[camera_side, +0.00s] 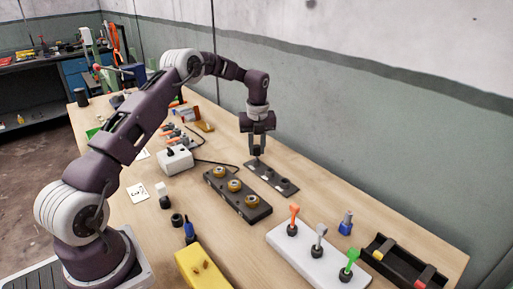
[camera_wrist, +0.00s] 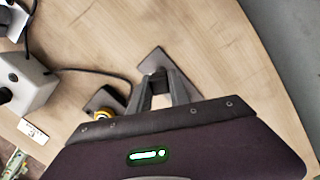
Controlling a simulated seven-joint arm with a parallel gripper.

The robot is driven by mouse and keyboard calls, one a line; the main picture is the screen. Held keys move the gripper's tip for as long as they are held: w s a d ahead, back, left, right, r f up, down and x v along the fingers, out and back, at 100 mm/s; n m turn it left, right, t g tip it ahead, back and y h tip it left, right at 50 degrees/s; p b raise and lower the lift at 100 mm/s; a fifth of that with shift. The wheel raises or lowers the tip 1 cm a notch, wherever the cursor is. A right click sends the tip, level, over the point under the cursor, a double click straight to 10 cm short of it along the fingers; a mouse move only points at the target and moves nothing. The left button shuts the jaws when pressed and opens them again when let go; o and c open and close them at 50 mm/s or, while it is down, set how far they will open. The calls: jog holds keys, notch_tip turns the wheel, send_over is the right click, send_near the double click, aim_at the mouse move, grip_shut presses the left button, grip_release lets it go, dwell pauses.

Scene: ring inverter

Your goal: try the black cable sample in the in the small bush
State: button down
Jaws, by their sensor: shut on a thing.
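My gripper (camera_side: 257,152) points down over the far end of a flat dark plate (camera_side: 273,179), with its fingers close together. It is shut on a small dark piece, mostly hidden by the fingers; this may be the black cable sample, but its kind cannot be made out. In the wrist view the fingertips (camera_wrist: 158,80) meet over the plate (camera_wrist: 153,58). Whether the piece touches the plate cannot be told. A dark block beside the plate carries three brass bushes: a far one (camera_side: 219,171), a middle one (camera_side: 234,185) and a near one (camera_side: 251,201). Which is smallest is unclear.
A white box (camera_side: 175,160) with a black cable stands left of the block. A white stand (camera_side: 315,259) with orange, grey and green handled tools, a black tray (camera_side: 404,262) and a yellow block (camera_side: 202,268) lie nearer. The wall runs behind the table.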

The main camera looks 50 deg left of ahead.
jog(key=shift+r, duration=0.1)
jog(key=shift+r, duration=3.25)
jog(key=shift+d, duration=0.1)
